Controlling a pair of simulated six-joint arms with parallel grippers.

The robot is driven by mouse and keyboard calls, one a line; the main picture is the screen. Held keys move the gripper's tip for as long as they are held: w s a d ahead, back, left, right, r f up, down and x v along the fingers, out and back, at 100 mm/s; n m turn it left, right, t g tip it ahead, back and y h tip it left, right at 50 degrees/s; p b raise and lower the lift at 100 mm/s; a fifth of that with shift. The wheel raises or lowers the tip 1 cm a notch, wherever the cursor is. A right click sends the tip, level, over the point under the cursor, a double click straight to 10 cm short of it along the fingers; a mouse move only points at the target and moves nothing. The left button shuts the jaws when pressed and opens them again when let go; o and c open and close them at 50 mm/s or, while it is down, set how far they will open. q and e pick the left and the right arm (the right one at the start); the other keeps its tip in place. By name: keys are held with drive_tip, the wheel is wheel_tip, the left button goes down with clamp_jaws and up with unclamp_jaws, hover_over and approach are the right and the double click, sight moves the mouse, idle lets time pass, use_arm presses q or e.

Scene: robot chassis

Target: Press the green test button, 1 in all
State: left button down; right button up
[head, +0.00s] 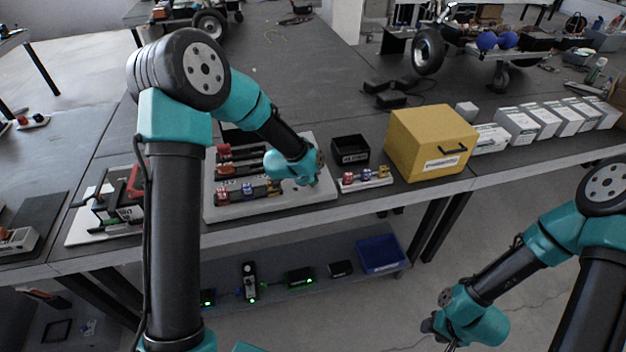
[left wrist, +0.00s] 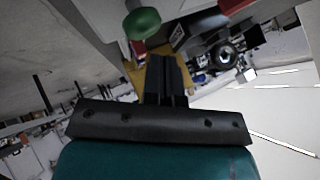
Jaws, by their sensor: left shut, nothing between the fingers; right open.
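The green test button (left wrist: 142,22) shows in the left wrist view as a round green dome at the top, just above and left of my left fingertips, apart from them in the picture. In the head view I cannot make it out; my left arm covers part of the grey panel (head: 265,208). My left gripper (left wrist: 165,62) is shut and empty, its fingers together in the left wrist view. In the head view its wrist hangs over the right part of the panel and hides its fingers. My right gripper (head: 447,332) is open at the bottom right, away from the table.
A black bin (head: 350,149), a small block with red and blue parts (head: 366,179) and a yellow box (head: 432,140) stand right of the panel. White boxes (head: 517,126) line the table further right. A blue tray (head: 380,253) lies on the lower shelf.

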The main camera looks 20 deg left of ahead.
use_arm(q)
drive_tip(key=shift+r, duration=2.5)
